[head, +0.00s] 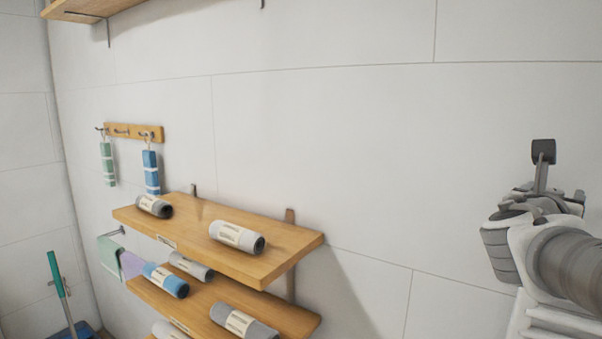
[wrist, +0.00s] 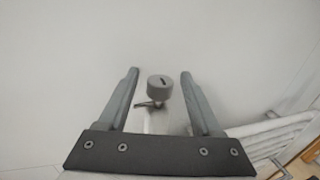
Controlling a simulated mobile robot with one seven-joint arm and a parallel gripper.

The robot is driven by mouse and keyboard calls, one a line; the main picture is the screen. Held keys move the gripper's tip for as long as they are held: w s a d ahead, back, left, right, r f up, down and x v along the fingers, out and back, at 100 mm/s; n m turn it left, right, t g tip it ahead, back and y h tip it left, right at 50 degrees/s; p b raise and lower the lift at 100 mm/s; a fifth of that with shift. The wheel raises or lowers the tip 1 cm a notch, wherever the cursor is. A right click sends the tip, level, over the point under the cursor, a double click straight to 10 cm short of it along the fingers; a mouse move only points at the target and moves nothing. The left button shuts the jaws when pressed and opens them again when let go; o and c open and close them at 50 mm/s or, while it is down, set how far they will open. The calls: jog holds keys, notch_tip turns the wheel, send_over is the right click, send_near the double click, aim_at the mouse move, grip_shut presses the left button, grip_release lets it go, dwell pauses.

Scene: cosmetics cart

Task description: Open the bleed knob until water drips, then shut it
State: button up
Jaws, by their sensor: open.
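The bleed knob (wrist: 160,88) is a small grey round cap with a dark slot, seen in the wrist view. It sits between the two fingers of my gripper (wrist: 159,73), with a gap on each side. My gripper is open and holds nothing. A small metal spout or fitting (wrist: 150,103) shows just below the knob. No water is visible at it. In the head view my gripper (head: 540,195) is at the right edge, in front of the wall, and the knob cannot be made out there.
A white railed radiator (wrist: 275,132) is at the lower right of the wrist view, its top rails (head: 550,325) below my arm in the head view. A wooden shelf (head: 180,235) with rolled towels stands left. Hooks with hanging cloths (head: 151,172) are beyond it. The wall between is bare.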

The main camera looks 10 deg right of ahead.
jog(key=shift+c, duration=0.2)
grip_shut()
jog(key=shift+f+b, duration=0.15)
jog(key=shift+b, duration=0.4)
jog(key=n+t+y+b, duration=0.1)
jog(key=b, duration=0.1)
jog(key=n+t+y+b, duration=0.1)
jog(key=b, duration=0.1)
jog(key=shift+f+t+y+b, duration=0.25)
jog(key=shift+t+y+b, duration=0.05)
jog(key=shift+t+b, duration=0.1)
jog(key=n+t+y+b, duration=0.3)
jog(key=y+b, duration=0.1)
jog(key=b, duration=0.1)
jog(key=shift+d+n, duration=0.1)
jog(key=shift+n, duration=0.2)
jog(key=n+y+b, duration=0.1)
jog(key=n+t+y, duration=0.1)
jog(key=y, duration=0.1)
jog(key=n+y+b, duration=0.1)
jog(key=y, duration=0.1)
jog(key=shift+r+t+b, duration=0.25)
jog(key=shift+t+b, duration=0.05)
jog(key=shift+b, duration=0.05)
jog(key=shift+r+n+y, duration=0.1)
jog(key=shift+n+y, duration=1.5)
jog(key=shift+y, duration=0.6)
jog(key=shift+n+y, duration=0.3)
jog(key=shift+y, duration=0.2)
